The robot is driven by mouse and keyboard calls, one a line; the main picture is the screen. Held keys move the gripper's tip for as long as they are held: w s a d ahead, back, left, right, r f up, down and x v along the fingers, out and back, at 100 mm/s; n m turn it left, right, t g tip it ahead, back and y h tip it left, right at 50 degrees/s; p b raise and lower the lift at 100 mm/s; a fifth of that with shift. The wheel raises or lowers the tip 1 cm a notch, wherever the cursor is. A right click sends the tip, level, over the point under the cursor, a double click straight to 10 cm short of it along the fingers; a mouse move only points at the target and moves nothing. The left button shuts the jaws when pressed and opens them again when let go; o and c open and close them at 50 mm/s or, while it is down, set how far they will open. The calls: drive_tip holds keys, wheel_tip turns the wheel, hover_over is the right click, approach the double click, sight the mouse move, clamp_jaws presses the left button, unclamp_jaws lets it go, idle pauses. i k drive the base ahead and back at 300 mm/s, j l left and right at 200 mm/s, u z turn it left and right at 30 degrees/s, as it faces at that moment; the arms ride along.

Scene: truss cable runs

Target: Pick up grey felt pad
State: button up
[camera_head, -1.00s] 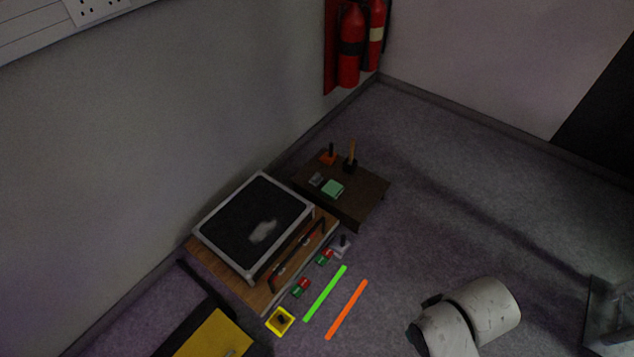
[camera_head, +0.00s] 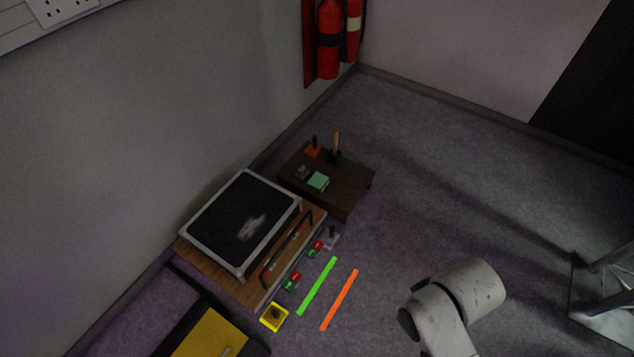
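A small grey piece (camera_head: 302,172) lies on the low dark brown table, next to a light green square block (camera_head: 318,181). It may be the grey felt pad, but it is too small to be sure. A white link of my arm shows at the lower right, well apart from the table. My gripper is not in view.
The dark table (camera_head: 345,190) also holds an orange-based tool (camera_head: 312,150) and a wooden-handled tool (camera_head: 336,145). A framed black panel (camera_head: 225,220) lies on a wooden board left of it. Green (camera_head: 317,286) and orange (camera_head: 339,300) strips mark the floor. Floor right of the table is clear.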

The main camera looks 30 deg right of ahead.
sight(302, 172)
drive_tip(key=i+l+u, duration=0.2)
drive_tip(key=i+l, duration=0.85)
drive_tip(key=i+l+u, duration=0.2)
drive_tip(key=i+l, duration=0.9)
drive_tip(key=l, duration=0.1)
